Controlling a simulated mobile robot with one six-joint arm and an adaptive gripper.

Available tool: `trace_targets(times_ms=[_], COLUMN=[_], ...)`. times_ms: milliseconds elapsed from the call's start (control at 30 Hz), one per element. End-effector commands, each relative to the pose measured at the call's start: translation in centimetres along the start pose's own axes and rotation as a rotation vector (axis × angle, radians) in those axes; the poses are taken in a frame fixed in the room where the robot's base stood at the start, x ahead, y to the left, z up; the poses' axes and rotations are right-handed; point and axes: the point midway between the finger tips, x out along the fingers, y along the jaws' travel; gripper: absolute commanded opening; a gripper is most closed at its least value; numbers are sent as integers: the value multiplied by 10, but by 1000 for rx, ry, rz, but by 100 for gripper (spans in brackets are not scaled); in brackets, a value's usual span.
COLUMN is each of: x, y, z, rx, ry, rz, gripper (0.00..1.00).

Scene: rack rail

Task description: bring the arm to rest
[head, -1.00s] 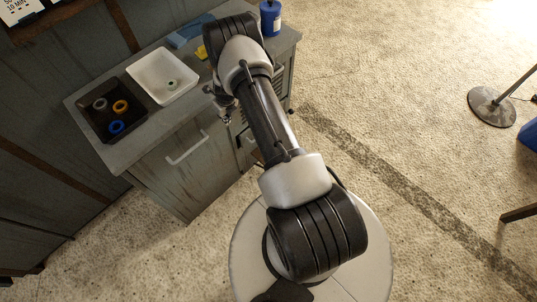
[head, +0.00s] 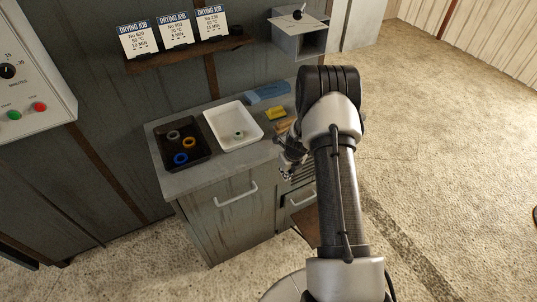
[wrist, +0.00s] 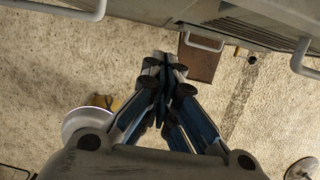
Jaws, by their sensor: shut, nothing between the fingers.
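My arm reaches up the right side of the head view. My gripper (head: 288,174) is at its end, beside the front edge of the grey counter (head: 190,181), partly hidden by my wrist. In the wrist view my gripper (wrist: 165,58) has its blue-sided fingers drawn together at the tips, with nothing held. It points down past the cabinet front, with the floor below.
A black tray (head: 205,162) with several rings and a white tray (head: 253,137) with a ring stand on the counter, near a yellow object (head: 276,113) and a blue object (head: 268,93). Cabinet handles (head: 237,195) stick out.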

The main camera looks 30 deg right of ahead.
Motion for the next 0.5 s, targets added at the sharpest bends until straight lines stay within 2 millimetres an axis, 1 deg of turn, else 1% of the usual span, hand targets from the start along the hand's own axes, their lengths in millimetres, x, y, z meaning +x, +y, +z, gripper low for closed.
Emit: trace_targets(times_ms=[200,267,367,467,500], x=[-2,-7,-31,-75,-97], y=[0,2,11,29,39], z=[0,3,16,32,37], rx=[-3,-26,-135,-344,-449], ry=[0,-4,-19,-41,-50], rz=[0,1,4,8,9], gripper=[0,0,0,0,0])
